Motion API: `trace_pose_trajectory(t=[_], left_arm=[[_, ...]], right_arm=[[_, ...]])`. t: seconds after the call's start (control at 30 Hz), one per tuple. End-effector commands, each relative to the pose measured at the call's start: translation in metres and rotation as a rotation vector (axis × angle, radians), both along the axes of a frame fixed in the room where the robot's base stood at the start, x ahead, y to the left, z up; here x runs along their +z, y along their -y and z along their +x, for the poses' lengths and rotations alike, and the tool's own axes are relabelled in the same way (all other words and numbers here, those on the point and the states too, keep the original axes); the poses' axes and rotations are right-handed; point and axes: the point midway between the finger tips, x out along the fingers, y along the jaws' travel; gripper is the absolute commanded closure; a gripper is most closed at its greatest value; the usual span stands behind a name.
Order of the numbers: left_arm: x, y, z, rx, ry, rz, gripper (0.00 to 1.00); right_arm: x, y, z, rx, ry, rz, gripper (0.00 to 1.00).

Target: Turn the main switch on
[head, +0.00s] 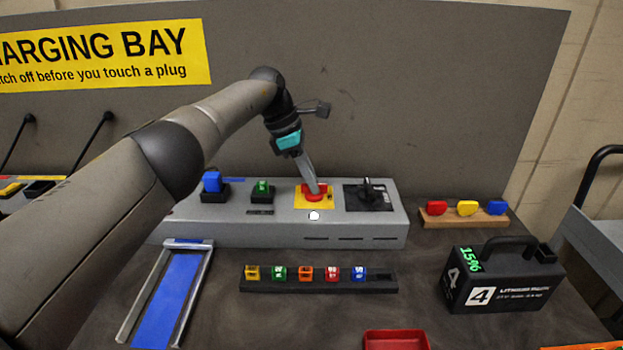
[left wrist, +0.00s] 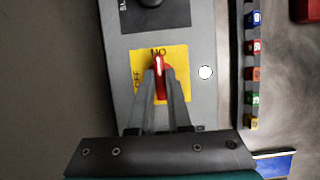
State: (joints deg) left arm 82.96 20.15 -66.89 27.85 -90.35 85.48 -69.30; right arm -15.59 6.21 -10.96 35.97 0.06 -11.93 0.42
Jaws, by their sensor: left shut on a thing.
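The main switch is a red rotary knob (head: 313,196) on a yellow plate (head: 301,203), on top of the grey control box (head: 375,236). My left gripper (head: 317,190) comes down on it from above, its fingers closed around the knob. In the left wrist view the red knob (left wrist: 158,66) sits between the tips of my left gripper (left wrist: 158,74). Its white pointer line points toward the ON marking at the plate's upper edge; OFF is at the left side. A round white lamp (left wrist: 205,72) is beside the plate. My right gripper is not in view.
Blue (head: 212,182) and green (head: 262,187) plugs stand left of the switch, and a black switch (head: 368,190) right of it. A rack of coloured blocks (head: 318,284), a black battery case (head: 502,277) and a red tray (head: 396,340) are in front.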

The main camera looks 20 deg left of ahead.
Motion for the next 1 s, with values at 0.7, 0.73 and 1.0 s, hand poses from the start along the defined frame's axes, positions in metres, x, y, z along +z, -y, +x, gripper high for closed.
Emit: trace_pose_trajectory(t=[0.7, 0.73, 1.0], left_arm=[[0.007, -0.003, 0.000, 0.000, 0.002, 0.001, 0.54], [0.010, -0.004, 0.000, -0.001, 0.003, 0.001, 0.54], [0.065, -0.025, -0.006, 0.002, 0.005, 0.000, 0.54]], right_arm=[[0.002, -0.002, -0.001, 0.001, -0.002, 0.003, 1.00], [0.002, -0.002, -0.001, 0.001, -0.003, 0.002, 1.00], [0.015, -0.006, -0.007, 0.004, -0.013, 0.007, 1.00]])
